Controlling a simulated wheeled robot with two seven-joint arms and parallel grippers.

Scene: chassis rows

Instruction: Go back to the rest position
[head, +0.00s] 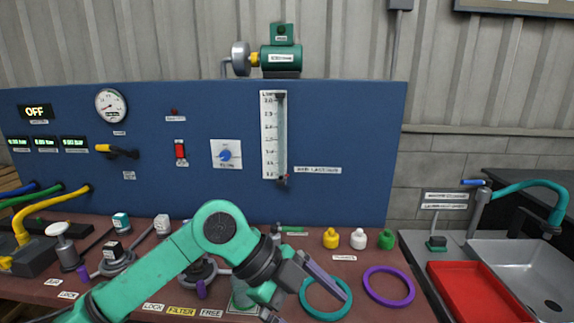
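My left arm comes in from the lower left, over the bench. Its gripper (314,309) is low in the middle of the head view, with the fingers apart and nothing visible between them. The upper finger overlaps a teal ring (308,308) in the picture; I cannot tell whether they touch. The lower finger is partly cut off by the bottom edge. My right gripper is not in view.
A blue panel (350,130) with gauges stands behind the brown bench (386,312). A purple ring (408,288), a yellow cap (330,238), a white cap (358,239) and a green cap (386,240) lie right. Beyond are a red tray (470,296) and sink (520,262).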

